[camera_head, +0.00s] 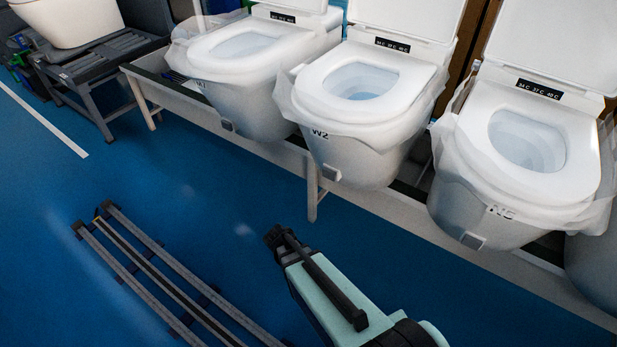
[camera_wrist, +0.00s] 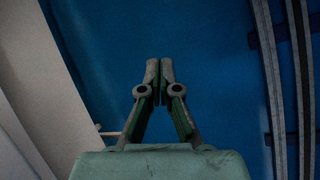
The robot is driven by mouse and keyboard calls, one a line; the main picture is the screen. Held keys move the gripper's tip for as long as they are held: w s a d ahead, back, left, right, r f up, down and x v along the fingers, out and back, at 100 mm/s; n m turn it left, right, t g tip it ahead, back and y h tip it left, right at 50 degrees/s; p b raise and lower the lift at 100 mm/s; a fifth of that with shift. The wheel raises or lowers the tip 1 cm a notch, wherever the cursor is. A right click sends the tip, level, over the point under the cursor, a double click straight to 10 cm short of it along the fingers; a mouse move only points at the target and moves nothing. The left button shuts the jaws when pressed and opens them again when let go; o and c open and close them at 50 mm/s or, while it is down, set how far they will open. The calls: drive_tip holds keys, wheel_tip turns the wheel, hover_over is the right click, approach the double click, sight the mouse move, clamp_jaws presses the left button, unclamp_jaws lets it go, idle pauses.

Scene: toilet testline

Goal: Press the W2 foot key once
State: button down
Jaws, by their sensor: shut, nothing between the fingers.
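The W2 toilet (camera_head: 355,110) stands in the middle of the bench in the head view, lid up, with "W2" printed on its front. Its foot key (camera_head: 331,172) is a small light grey square block low on the bowl's front. My gripper (camera_head: 275,236) is in front of and below the bench, to the lower left of that key and apart from it. In the wrist view my gripper (camera_wrist: 160,70) is shut and empty, its fingertips together over blue floor. The foot key is not recognisable in the wrist view.
Toilets stand left (camera_head: 243,70) and right (camera_head: 520,150) of W2, each with a similar front block (camera_head: 227,125). The bench edge (camera_head: 380,205) and a leg (camera_head: 312,190) are near my gripper. Floor rails (camera_head: 150,265) lie at lower left. Blue floor (camera_head: 170,190) is clear between.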

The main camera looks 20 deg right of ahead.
sight(329, 174)
drive_tip(key=w+d+r+t+h, duration=0.1)
drive_tip(key=w+d+r+h, duration=0.1)
drive_tip(key=w+r, duration=0.6)
drive_tip(key=w+d+r+t+h, duration=0.1)
drive_tip(key=w+d+r+h, duration=0.2)
drive_tip(key=w+r, duration=0.6)
drive_tip(key=shift+w+d+r+m+t+h+b, duration=0.15)
drive_tip(key=shift+r+m+t+h+b, duration=0.25)
drive_tip(key=shift+h, duration=0.3)
drive_tip(key=shift+r, duration=0.1)
drive_tip(key=w+d, duration=0.4)
drive_tip(key=d, duration=0.3)
drive_tip(key=shift+w+d+p, duration=0.2)
drive_tip(key=shift+w+p, duration=0.15)
drive_tip(key=shift+p, duration=0.05)
drive_tip(key=shift+d, duration=0.1)
drive_tip(key=shift+w+d, duration=0.2)
drive_tip(key=shift+d, duration=0.05)
